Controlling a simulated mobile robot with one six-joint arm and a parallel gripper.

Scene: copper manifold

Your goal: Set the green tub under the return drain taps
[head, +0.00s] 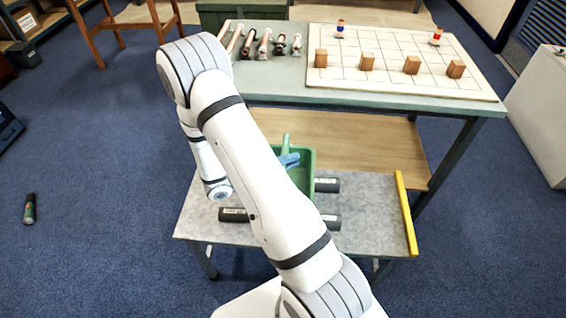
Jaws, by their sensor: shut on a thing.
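The green tub (306,158) is over the low grey table, partly hidden behind my arm. Its green upright handle part (286,140) shows above it. My gripper (289,160) shows only as a small blue piece at the tub, most of it hidden behind my arm link. It appears shut on the tub. I cannot tell whether the tub rests on the table or hangs just above it. Several copper pipe pieces (264,43) lie at the back left of the upper bench. I cannot tell which parts are the return drain taps.
The low grey table (370,210) carries black labelled cylinders (328,185) and a yellow bar (405,213) on its right edge.

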